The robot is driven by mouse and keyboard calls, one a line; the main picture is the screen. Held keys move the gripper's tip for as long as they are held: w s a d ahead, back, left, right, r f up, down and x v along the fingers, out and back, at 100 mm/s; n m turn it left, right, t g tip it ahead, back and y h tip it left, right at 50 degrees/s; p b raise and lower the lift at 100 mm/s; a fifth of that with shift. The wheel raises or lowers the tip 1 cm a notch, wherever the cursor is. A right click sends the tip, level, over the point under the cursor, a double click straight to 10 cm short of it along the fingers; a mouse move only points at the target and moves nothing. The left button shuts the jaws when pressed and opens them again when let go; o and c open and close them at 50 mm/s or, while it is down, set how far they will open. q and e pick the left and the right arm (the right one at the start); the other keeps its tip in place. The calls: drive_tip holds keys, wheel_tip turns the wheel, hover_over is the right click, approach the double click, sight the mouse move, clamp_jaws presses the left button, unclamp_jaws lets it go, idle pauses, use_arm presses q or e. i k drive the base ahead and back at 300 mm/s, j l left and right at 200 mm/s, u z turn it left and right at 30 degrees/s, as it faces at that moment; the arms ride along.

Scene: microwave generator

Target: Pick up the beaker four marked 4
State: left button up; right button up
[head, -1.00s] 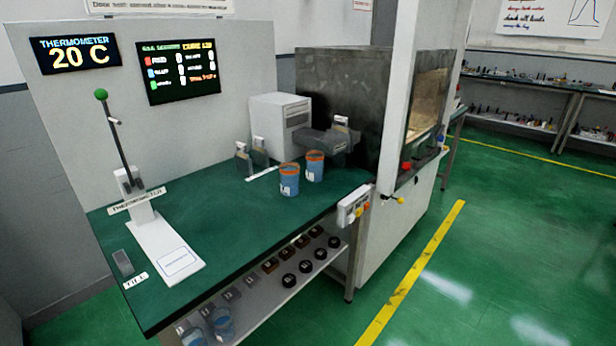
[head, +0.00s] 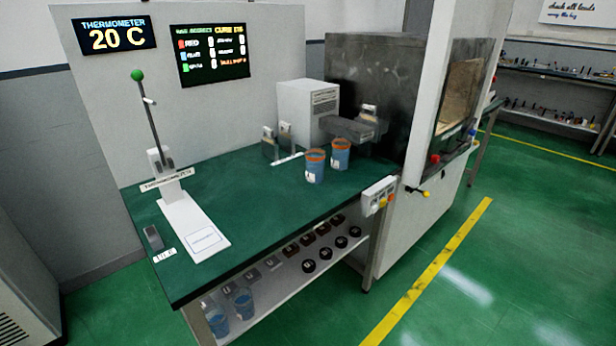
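Two blue beakers with orange rims stand on the green bench top, a front one (head: 315,168) and one behind it to the right (head: 340,155). Each has a white label, too small to read. Two more blue beakers, at the left end of the shelf below, are a left one (head: 215,319) and a right one (head: 243,303). I cannot tell which beaker is marked 4. Neither of my grippers shows in the head view.
The thermometer stand (head: 192,228) stands at the bench's left end. A dark machine (head: 372,85) stands at the right end. Several dark small objects sit on the lower shelf (head: 285,288). Green floor (head: 530,240) is open to the right, with a yellow line.

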sight(314, 158)
drive_tip(key=i+l+z, duration=0.1)
drive_tip(key=i+l, duration=0.9)
drive_tip(key=i, duration=0.15)
drive_tip(key=l+z, duration=0.05)
